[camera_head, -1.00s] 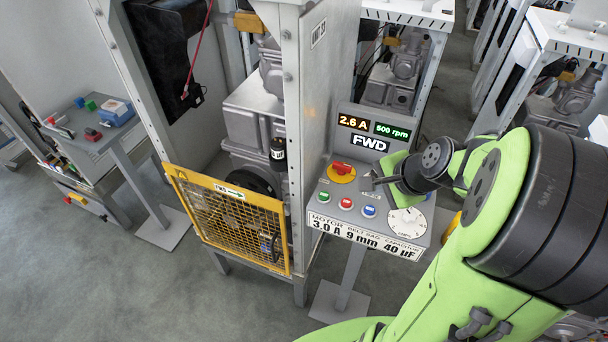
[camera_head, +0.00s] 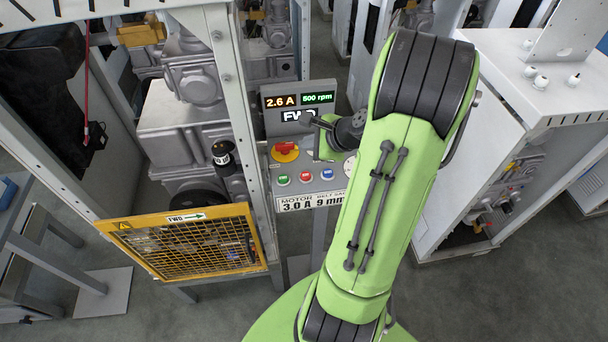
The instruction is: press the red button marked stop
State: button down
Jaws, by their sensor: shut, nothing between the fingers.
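The red button (camera_head: 305,177) sits on the sloped control panel (camera_head: 270,188), between a green button (camera_head: 283,180) and a blue button (camera_head: 327,174). Any marking on it is too small to read. My gripper (camera_head: 308,121) is shut and empty, in front of the display at the back of the panel. In the picture it is above the red button and apart from it.
The display (camera_head: 298,108) reads 2.6 A, 500 rpm and FWD, partly covered by my gripper. My arm hides the panel's right part. A yellow mesh guard (camera_head: 187,245) and a frame post (camera_head: 234,110) stand left. A white cabinet (camera_head: 455,150) stands right.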

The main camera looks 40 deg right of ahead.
aim_at(308, 177)
notch_tip(308, 177, down, 8)
jog(key=b, duration=0.7)
jog(key=shift+f, duration=0.25)
jog(key=shift+f, duration=0.15)
dwell(1.2)
jog(key=shift+f+b, duration=0.3)
jog(key=shift+b, duration=0.05)
jog(key=shift+f+b, duration=0.35)
jog(key=shift+f, duration=0.1)
dwell(0.4)
jog(key=shift+r, duration=0.15)
jog(key=shift+r+p, duration=0.8)
jog(key=shift+p, duration=0.15)
notch_tip(308, 177, up, 5)
jog(key=p, duration=0.5)
jog(key=shift+r, duration=0.15)
